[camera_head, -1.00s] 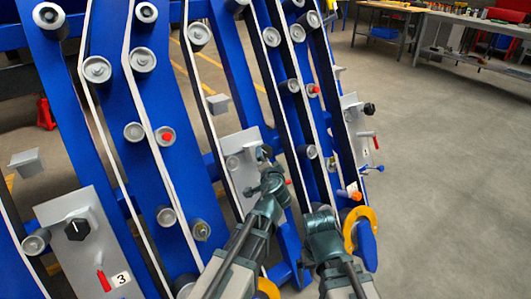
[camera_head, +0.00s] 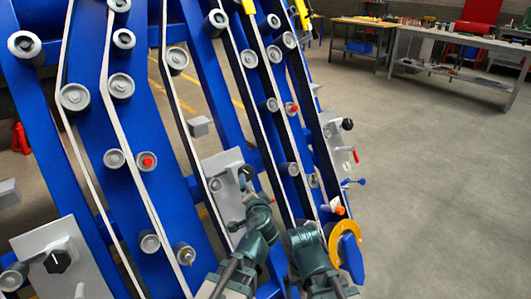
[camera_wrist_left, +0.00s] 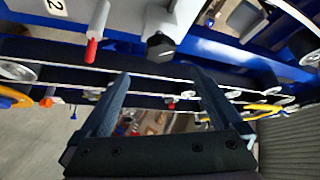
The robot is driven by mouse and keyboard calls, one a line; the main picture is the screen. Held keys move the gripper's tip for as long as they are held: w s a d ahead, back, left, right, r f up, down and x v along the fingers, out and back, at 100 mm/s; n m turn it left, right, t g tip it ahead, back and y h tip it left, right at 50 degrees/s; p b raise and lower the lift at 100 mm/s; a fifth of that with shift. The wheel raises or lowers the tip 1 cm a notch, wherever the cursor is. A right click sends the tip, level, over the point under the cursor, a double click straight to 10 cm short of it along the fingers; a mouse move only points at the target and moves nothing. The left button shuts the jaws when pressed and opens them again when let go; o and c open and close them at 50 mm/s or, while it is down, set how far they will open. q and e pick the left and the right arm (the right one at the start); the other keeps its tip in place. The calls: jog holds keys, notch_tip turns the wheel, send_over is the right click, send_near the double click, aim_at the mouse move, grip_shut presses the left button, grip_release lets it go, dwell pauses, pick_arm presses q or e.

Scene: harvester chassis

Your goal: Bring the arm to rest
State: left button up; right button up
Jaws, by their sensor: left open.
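My left arm reaches up from the bottom of the head view. Its gripper (camera_head: 247,205) is small there, in front of a grey panel (camera_head: 217,168) on the blue chassis (camera_head: 160,190). In the left wrist view the left gripper (camera_wrist_left: 161,78) shows two dark fingers spread apart with nothing held between them. Beyond them are the chassis belts, a black knob (camera_wrist_left: 160,46) and a red-tipped lever (camera_wrist_left: 92,48). My right arm (camera_head: 306,245) is beside the left one in the head view; its jaws cannot be made out.
Panel 3's black knob (camera_head: 57,261) is at the lower left. Rollers and pale belts cover the chassis. A yellow ring (camera_head: 331,246) and a blue part (camera_head: 350,258) are right of my arms. Workbenches (camera_head: 455,72) stand at the back. Grey floor (camera_head: 440,190) is clear on the right.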

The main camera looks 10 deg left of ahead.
aim_at(247, 174)
pick_arm(q)
jog(key=b+x, duration=0.3)
jog(key=x, duration=1)
jog(key=shift+w, duration=0.1)
